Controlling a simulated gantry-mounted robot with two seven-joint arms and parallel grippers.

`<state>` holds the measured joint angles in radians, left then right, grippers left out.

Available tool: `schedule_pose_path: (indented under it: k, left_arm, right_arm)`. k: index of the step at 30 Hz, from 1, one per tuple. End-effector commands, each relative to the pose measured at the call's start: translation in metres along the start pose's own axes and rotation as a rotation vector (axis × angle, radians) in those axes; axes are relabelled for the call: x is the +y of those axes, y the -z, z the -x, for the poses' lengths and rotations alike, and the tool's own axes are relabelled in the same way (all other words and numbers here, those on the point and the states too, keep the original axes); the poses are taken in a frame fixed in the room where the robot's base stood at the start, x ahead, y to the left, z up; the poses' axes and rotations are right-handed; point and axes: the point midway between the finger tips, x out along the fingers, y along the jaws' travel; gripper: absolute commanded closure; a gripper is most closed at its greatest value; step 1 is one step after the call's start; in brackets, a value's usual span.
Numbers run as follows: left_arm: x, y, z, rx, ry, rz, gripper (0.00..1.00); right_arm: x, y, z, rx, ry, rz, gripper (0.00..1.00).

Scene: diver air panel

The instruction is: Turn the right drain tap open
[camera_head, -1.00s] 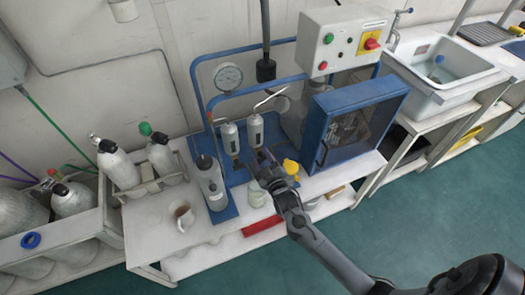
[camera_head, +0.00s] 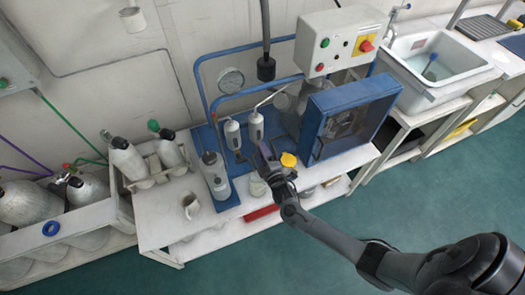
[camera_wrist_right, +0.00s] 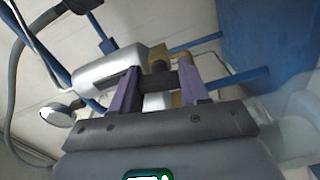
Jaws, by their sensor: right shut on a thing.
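Two silver filter housings hang on the blue pipe frame in the head view, the left one (camera_head: 232,134) and the right one (camera_head: 256,126). My right gripper (camera_head: 266,154) is just below the right housing and hides its lower end and tap. In the right wrist view a silver housing (camera_wrist_right: 105,75) lies beside a brass fitting (camera_wrist_right: 160,56) with a dark tap lever (camera_wrist_right: 187,77). The purple fingers of my right gripper (camera_wrist_right: 158,82) are either side of the lever and shut on it. How far the tap is turned is hard to tell. My left gripper is not in view.
A blue-framed box (camera_head: 350,115) stands close right of the gripper. A yellow-topped item (camera_head: 288,160) and a glass jar (camera_head: 257,187) are near it on the bench. A grey bottle (camera_head: 214,178) stands left. A gauge (camera_head: 231,79) sits above.

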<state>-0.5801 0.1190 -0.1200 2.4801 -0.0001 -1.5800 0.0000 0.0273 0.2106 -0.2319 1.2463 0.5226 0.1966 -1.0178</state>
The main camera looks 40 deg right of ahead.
Motion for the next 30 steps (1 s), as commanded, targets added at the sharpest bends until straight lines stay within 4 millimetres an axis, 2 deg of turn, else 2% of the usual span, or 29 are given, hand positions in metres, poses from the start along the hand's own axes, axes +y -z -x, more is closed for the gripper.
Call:
schedule_pose_path:
  k: [18,19,21,23,30]
  left_arm:
    - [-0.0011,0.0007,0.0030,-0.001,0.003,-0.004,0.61]
    - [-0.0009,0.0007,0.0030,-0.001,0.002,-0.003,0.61]
    - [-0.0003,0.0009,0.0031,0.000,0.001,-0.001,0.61]
    - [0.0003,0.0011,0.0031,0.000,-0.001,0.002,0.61]
    - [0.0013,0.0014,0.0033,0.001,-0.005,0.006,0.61]
  right_arm:
    - [-0.0002,-0.0001,-0.0002,0.000,0.000,0.042,0.86]
    - [-0.0002,-0.0001,-0.0002,0.000,0.000,0.042,0.51]
    - [-0.0002,-0.0001,-0.0001,0.000,0.000,0.042,0.40]
    - [-0.0002,0.0000,-0.0001,0.000,0.000,0.042,0.31]
    - [-0.0002,0.0001,0.0000,0.000,0.000,0.041,0.30]
